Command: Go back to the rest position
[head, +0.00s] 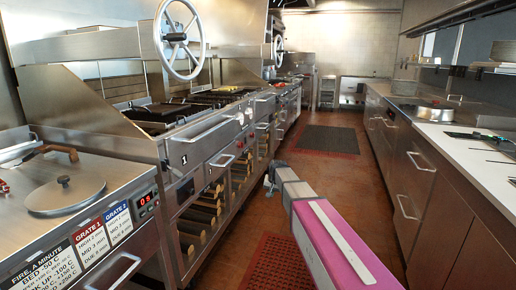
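My arm, pink and grey, reaches from the lower right up to the middle of the aisle. Its far end, where my gripper (271,178) is, shows small and grey beside the front of the grill line. Its fingers are too small and turned away to tell whether they are open or shut. I see nothing clearly held in it. The char grill (160,115) stands on the left with dark grates and a large spoked wheel (180,35) above.
A counter with a round lid (66,194) and a grate sign (90,240) is at near left. Stacked logs (205,213) fill shelves below the grill. Steel cabinets and a white counter (480,147) line the right.

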